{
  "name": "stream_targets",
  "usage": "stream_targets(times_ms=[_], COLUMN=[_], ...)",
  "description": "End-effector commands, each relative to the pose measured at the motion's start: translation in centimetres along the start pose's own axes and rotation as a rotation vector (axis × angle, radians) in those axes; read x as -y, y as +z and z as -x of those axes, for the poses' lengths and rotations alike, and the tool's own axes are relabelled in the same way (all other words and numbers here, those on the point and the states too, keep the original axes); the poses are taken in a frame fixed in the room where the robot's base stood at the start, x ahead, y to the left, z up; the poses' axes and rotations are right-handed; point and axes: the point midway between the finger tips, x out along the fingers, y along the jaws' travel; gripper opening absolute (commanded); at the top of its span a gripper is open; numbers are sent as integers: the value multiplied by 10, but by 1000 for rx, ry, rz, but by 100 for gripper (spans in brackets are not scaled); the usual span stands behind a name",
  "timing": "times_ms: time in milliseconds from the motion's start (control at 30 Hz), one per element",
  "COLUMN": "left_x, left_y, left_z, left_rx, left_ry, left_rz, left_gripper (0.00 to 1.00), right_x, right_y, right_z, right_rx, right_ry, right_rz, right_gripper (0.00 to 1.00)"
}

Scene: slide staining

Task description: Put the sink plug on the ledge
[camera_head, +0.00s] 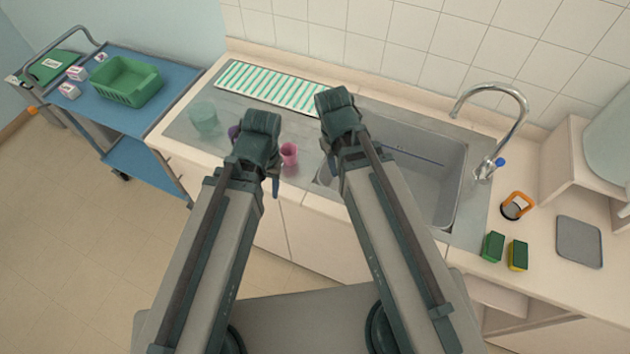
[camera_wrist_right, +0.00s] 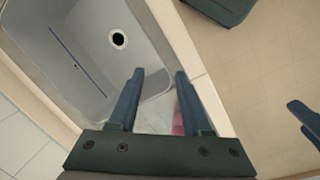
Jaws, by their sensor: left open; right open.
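A dark disc with an orange loop handle, which looks like the sink plug (camera_head: 515,207), sits on the counter right of the sink (camera_head: 455,190). A pale raised ledge (camera_head: 562,150) stands at the counter's right, behind the plug. My left gripper (camera_head: 262,165) is over the counter's front left of the sink, open, its fingers partly hidden. My right gripper (camera_head: 335,145) is above the sink's left edge, well left of the plug. In the right wrist view my right gripper (camera_wrist_right: 160,74) is open with nothing between its fingers. The drain (camera_wrist_right: 118,39) shows as a dark hole.
A pink cup (camera_head: 289,154) and a translucent green cup (camera_head: 203,117) stand left of the sink. A tap (camera_head: 505,92) arches behind it. Sponges (camera_head: 493,246) and a grey mat (camera_head: 579,242) lie at right. A blue trolley (camera_head: 160,95) stands far left.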

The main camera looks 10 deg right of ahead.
Motion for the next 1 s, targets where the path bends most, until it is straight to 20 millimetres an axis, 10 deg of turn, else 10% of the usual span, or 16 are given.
stream_targets(times_ms=[100, 300, 733, 1000], left_x=[0, 0, -1, -6], left_y=[0, 0, 0, -4], left_z=[0, 0, -6, -60], left_rx=[0, 0, 0, 0], left_ry=[0, 0, 0, -1], left_rz=[0, 0, 0, -6], left_gripper=[50, 50, 50, 50], right_x=[52, 89, 92, 99], right_y=[6, 12, 12, 9], right_z=[6, 10, 5, -49], right_rx=[-1, 3, 4, 3], right_ry=[-25, -45, -47, -45], right_rz=[-14, -39, -44, -39], right_gripper=[49, 49, 49, 49])
